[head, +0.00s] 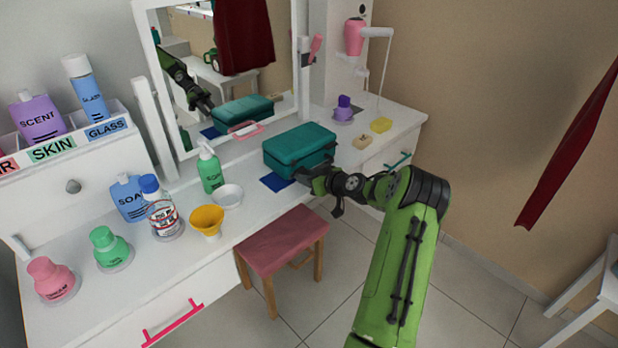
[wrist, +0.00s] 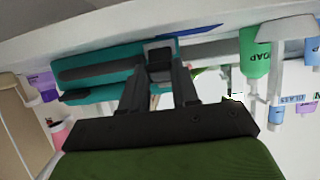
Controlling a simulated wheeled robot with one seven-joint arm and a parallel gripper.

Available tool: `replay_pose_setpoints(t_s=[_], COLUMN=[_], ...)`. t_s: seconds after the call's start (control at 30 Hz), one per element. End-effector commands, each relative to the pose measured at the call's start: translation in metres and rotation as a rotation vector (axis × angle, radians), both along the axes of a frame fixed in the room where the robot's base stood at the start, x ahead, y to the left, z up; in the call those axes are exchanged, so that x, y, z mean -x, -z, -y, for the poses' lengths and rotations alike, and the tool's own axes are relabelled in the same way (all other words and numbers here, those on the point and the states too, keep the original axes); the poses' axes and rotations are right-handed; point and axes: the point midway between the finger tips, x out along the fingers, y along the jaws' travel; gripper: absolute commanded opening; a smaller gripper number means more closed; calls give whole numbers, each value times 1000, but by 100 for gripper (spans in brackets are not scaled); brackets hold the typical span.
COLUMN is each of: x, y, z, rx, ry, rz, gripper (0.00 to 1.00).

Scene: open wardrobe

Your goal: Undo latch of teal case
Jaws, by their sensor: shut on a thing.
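The teal case (head: 300,147) stands shut on the white dressing table, in front of the mirror. In the wrist view the teal case (wrist: 110,70) fills the upper left, seen upside down. My gripper (head: 303,176) is at the front of the case, low on its side. In the wrist view the fingers of my gripper (wrist: 160,72) are closed on a small dark latch (wrist: 159,55) on the case's front. In the head view the latch is hidden by my gripper.
A blue mat (head: 275,182) lies left of my gripper. A green soap bottle (head: 209,168), a white dish (head: 228,195) and a yellow funnel-like cup (head: 207,221) stand to the left. A yellow block (head: 381,125) is right. A pink stool (head: 284,241) stands below.

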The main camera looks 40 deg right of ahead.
Motion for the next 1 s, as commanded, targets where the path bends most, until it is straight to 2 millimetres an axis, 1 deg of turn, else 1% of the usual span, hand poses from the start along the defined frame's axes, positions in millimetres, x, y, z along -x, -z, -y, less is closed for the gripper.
replay_pose_setpoints(t_s=[0.07,0.17,0.3,0.4,0.53,0.67,0.93,0.97,1.0], x=[0,1,5,6,6,7,7,7,7], y=[1,7,22,24,28,29,29,29,29], z=[0,0,0,0,0,0,0,0,0], rx=[0,0,-7,-6,-1,2,3,3,3], ry=[0,-1,2,2,1,3,2,2,2], rz=[3,40,183,290,378,414,416,416,416], gripper=[0,0,0,0,0,0,0,33,39])
